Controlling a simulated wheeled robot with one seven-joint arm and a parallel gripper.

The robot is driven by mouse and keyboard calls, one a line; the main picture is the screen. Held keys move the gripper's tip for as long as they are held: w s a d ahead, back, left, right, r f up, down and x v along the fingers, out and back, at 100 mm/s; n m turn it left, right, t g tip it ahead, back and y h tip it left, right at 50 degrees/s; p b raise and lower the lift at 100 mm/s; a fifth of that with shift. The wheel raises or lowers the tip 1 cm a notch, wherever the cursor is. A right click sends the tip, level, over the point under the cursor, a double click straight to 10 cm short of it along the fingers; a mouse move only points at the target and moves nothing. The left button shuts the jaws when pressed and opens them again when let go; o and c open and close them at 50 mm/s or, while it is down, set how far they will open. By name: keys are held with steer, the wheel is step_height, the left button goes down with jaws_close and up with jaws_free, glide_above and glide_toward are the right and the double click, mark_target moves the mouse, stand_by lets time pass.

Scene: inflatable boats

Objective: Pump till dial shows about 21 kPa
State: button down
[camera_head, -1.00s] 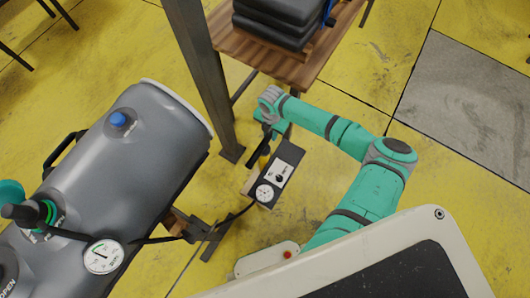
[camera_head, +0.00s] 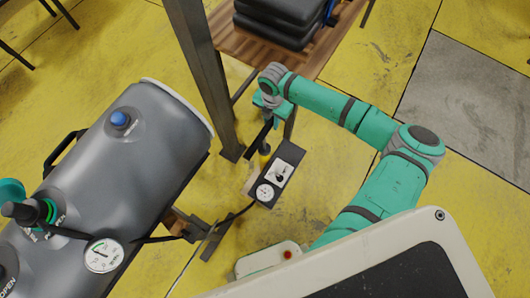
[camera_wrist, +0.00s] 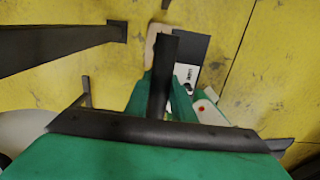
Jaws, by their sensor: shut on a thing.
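The foot or hand pump is a dark box (camera_head: 281,172) on the floor, with a pale label and a small white dial (camera_head: 265,192). A black lever (camera_head: 259,138) rises beside its far end. My gripper (camera_head: 267,116) is shut on the lever's upper end, above the box. The wrist view shows a dark upright bar (camera_wrist: 163,75) in the middle, with the box's label partly hidden behind it. A larger round white dial (camera_head: 102,254) sits on the grey inflatable boat (camera_head: 140,155), joined to black hoses. Its needle is too small to read surely.
A steel post (camera_head: 203,75) stands close to the left of my gripper. A wooden table (camera_head: 240,40) with stacked black cases (camera_head: 278,22) is behind it. A blue-capped valve (camera_head: 119,119) is on the boat. Yellow floor (camera_head: 385,70) is open at right.

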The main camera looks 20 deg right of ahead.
step_height(320, 180, up, 12)
steer(key=r, duration=0.1)
step_height(320, 180, down, 23)
steer(key=shift+w, duration=0.2)
stand_by(1.1)
steer(key=shift+d, duration=0.2)
